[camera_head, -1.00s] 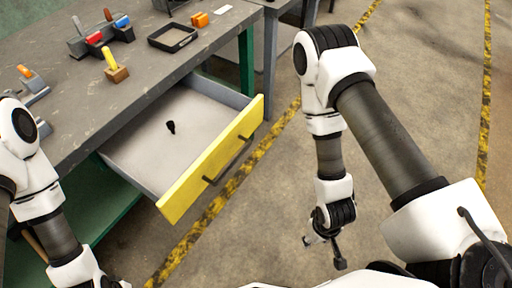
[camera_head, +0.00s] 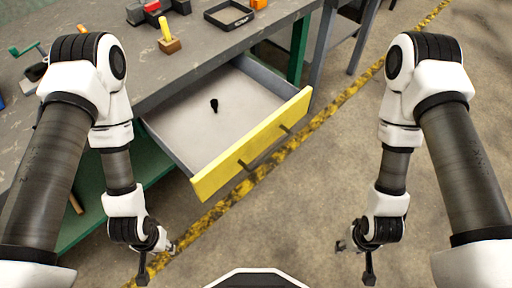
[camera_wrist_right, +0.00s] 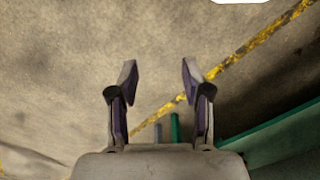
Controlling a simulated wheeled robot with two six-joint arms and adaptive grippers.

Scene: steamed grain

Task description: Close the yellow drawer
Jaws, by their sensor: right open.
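The yellow drawer (camera_head: 252,143) is pulled open from the grey workbench (camera_head: 185,68), with its yellow front and dark bar handle (camera_head: 264,149) facing the lower right. A small black object (camera_head: 214,105) lies on the drawer's pale floor. My left gripper (camera_head: 146,272) hangs low to the left of the drawer, apart from it; its fingers are too small to judge. My right gripper (camera_head: 366,270) hangs low to the right of the drawer front, apart from it. In the right wrist view it (camera_wrist_right: 158,80) is open and empty above the floor.
On the bench stand a yellow-handled tool on a wooden block (camera_head: 168,38), a black tray (camera_head: 229,15) and an orange item (camera_head: 258,4). A green lower shelf (camera_head: 105,205) is under the bench. The floor right of the drawer is clear, with yellow-black tape (camera_head: 225,204).

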